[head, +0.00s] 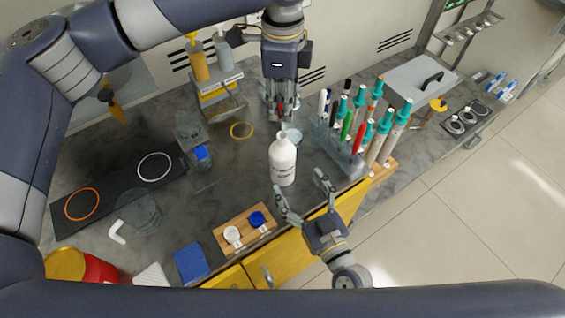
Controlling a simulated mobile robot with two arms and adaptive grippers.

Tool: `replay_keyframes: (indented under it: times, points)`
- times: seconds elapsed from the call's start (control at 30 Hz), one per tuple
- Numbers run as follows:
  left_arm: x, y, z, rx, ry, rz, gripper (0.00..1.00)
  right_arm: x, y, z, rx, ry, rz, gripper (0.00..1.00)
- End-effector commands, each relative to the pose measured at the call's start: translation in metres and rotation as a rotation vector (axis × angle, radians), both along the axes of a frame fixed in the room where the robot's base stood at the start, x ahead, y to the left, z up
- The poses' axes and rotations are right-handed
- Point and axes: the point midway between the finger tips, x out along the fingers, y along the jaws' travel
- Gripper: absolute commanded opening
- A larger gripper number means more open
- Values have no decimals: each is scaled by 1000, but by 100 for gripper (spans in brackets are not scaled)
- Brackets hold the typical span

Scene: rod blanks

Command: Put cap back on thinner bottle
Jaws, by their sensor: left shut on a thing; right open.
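The white bottle (283,164) stands upright on the grey worktop, with dark print on its side. Its narrow neck at the top looks bare. My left gripper (282,115) comes down from above, behind the bottle, shut on a small red thing that looks like a cap, mostly hidden between its fingers. It appears apart from the bottle. My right gripper (304,196) is open in front of the bottle, its fingers spread towards the bottle's lower part. I cannot tell whether they touch it.
A wooden board (226,247) at the front holds a white cap (232,234) and a blue cap (257,218). A rack (327,139) of pens and teal-capped tubes stands close right. Glass beakers stand left.

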Motion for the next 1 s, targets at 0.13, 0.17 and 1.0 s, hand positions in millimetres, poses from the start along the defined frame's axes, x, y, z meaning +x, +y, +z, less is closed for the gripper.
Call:
replay_keyframes:
  times: [0.13,0.17,1.0]
  points:
    - [0,0,0,0,0,0,16,29,13,2,3,-3,-1,78]
    - [0,0,0,0,0,0,16,34,16,2,3,-3,-1,78]
    - [0,0,0,0,0,0,16,83,38,0,0,1,1,62]
